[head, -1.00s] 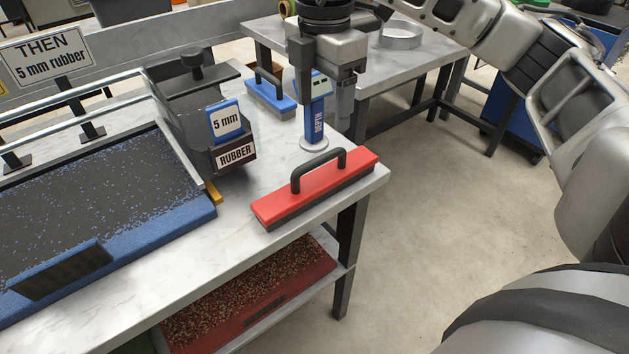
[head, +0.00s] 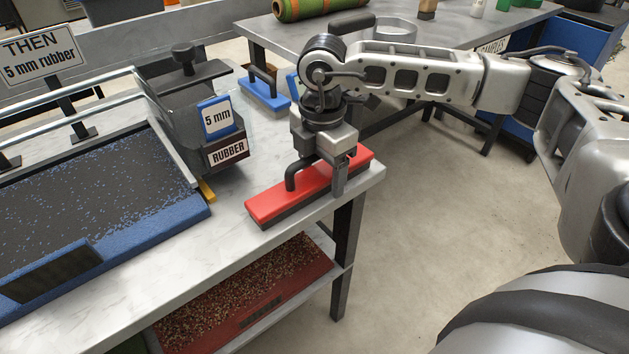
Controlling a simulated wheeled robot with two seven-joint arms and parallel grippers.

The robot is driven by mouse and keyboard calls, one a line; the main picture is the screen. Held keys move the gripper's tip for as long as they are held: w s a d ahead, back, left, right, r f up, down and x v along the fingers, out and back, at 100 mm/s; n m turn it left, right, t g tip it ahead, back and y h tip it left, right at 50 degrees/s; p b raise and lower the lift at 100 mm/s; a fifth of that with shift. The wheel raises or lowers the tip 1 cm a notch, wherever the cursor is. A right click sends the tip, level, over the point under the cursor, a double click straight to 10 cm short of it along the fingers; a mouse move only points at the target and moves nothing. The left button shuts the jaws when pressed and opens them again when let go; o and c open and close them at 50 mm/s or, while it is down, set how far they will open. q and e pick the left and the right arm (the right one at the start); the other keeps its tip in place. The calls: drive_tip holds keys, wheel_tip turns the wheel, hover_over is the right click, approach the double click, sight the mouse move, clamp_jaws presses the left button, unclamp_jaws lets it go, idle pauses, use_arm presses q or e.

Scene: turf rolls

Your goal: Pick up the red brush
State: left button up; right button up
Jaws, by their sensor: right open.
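The red brush (head: 272,206) lies flat on the near right corner of the marble-topped table, with a dark underside and a black arched handle (head: 291,177). My right gripper (head: 325,178) is open and points down over the brush, with its fingers at the height of the handle. One finger shows in front of the brush's near long side; the other is largely hidden. The gripper covers the right part of the handle, so I cannot tell whether it touches it. My left gripper is not in view.
A blue brush (head: 264,92) lies behind, near the table's back edge. A grey hopper with a RUBBER label (head: 228,151) stands left of the red brush, beside the blue-edged turf tray (head: 150,245). A second table (head: 400,62) stands behind. Open floor (head: 440,210) lies to the right.

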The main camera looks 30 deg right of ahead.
drive_tip(key=shift+f, duration=0.35)
drive_tip(key=c, duration=1.1)
drive_tip(key=shift+o, duration=0.2)
drive_tip(key=shift+r, duration=0.15)
